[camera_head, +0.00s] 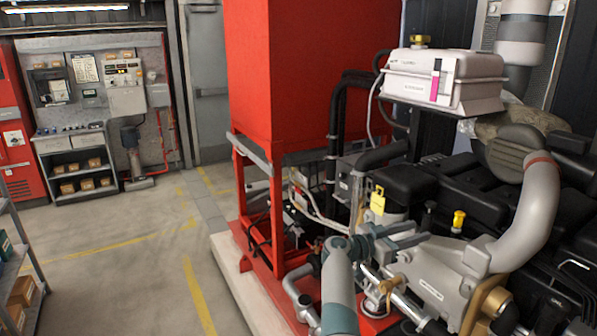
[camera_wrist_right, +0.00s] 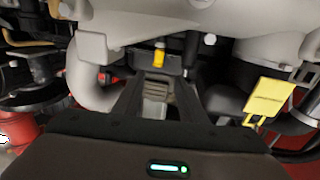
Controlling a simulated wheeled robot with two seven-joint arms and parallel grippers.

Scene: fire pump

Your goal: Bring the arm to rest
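My right arm (camera_head: 339,285) rises from the bottom of the head view, and my right gripper (camera_head: 414,233) points to the right in front of the engine (camera_head: 440,190). Its two dark fingers are apart with nothing held between them. In the right wrist view the right gripper (camera_wrist_right: 160,88) also shows its fingers spread, with engine parts beyond them. A yellow tag (camera_head: 378,201) hangs just above the gripper in the head view; it also shows at the right of the wrist view (camera_wrist_right: 268,98). My left gripper is not in view.
A yellow-topped dipstick (camera_head: 459,220) and a silver pipe (camera_head: 540,205) stand close to the right of the gripper. A red tank on a frame (camera_head: 310,75) rises behind. Open floor (camera_head: 125,270) lies to the left, with a shelf (camera_head: 22,285) at the left edge.

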